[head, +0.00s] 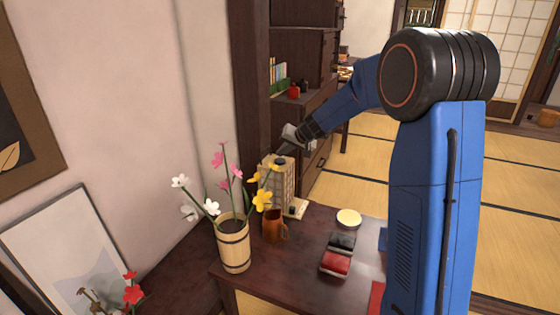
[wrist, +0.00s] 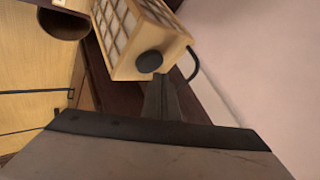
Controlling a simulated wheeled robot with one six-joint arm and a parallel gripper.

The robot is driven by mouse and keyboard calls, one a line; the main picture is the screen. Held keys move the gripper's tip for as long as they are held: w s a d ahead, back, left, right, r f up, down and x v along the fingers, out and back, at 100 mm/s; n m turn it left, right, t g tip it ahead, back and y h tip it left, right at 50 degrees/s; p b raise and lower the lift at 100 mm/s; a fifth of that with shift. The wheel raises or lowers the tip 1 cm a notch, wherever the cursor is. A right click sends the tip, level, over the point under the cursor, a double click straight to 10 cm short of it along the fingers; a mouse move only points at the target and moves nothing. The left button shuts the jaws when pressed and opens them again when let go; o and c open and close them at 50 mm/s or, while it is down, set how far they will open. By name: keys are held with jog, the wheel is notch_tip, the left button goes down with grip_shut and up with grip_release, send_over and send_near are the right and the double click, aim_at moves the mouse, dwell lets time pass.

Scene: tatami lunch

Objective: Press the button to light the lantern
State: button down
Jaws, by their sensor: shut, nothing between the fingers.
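The lantern (head: 270,185) is a light-wood lattice box with pale panels, standing at the back of the dark table behind the flowers. Its panels show no clear glow. A dark round button (wrist: 149,62) sits on the lantern's end face in the wrist view, and the lantern's lattice side (wrist: 120,25) shows above it. My gripper (head: 281,153) is just above the lantern's top in the head view. In the wrist view my shut, empty fingers (wrist: 160,84) point at the button, with their tips close below it. I cannot tell whether they touch it.
A wooden vase (head: 234,245) of flowers and a brown mug (head: 274,228) stand in front of the lantern. A pale round dish (head: 348,218) and black and red boxes (head: 336,263) lie to the right. A dark post (head: 252,100) and shelf are close behind.

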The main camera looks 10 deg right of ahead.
aim_at(282, 161)
jog(key=shift+f, duration=0.2)
dwell(0.5)
jog(key=shift+f, duration=0.25)
jog(key=shift+f, duration=0.35)
dwell(0.7)
jog(key=shift+r, duration=0.8)
notch_tip(282, 161, up, 6)
dwell(0.7)
